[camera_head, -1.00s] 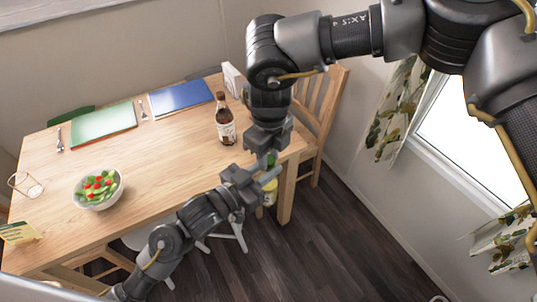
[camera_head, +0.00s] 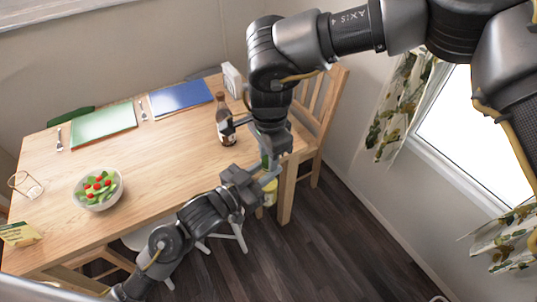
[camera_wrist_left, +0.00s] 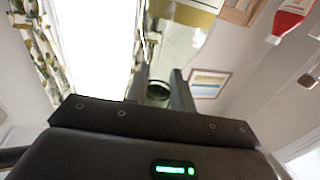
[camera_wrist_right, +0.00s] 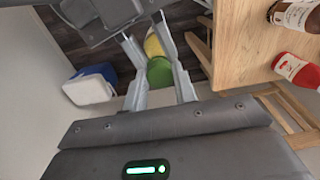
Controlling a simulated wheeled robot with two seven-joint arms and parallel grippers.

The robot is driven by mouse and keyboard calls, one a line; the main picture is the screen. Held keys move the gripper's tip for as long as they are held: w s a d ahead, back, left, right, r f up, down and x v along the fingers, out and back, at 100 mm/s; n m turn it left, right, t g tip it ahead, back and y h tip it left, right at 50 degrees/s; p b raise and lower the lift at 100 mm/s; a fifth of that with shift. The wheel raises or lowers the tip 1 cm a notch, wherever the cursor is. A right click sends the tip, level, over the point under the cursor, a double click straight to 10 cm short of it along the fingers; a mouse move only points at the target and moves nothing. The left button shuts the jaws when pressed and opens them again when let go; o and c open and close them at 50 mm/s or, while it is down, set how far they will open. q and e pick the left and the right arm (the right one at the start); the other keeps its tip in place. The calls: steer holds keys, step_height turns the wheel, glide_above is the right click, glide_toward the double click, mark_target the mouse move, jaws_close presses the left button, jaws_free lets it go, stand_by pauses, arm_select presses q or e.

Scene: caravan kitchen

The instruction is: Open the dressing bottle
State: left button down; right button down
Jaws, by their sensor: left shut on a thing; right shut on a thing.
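The dressing bottle, with a yellow lower part (camera_head: 270,192) and a green top (camera_head: 265,161), is upright between my grippers, off the table's near right corner and largely hidden. My left gripper (camera_head: 266,180) comes from below left and is shut on the bottle's body. My right gripper (camera_head: 267,153) comes from above and is shut at the green top. In the right wrist view the green top (camera_wrist_right: 160,72) lies between the fingers, with the yellow part (camera_wrist_right: 153,45) beyond it. I cannot tell whether the top is loose. The left wrist view shows a dark round shape between the fingers.
A brown bottle (camera_head: 224,122) stands on the wooden table (camera_head: 165,150) close to my right gripper. A red bottle (camera_wrist_right: 298,70) shows in the right wrist view. A salad bowl (camera_head: 98,189) is further left. A chair (camera_head: 323,110) stands right of the table.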

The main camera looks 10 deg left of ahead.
steer(key=shift+r, duration=0.25)
steer(key=shift+r, duration=0.85)
steer(key=shift+r, duration=0.1)
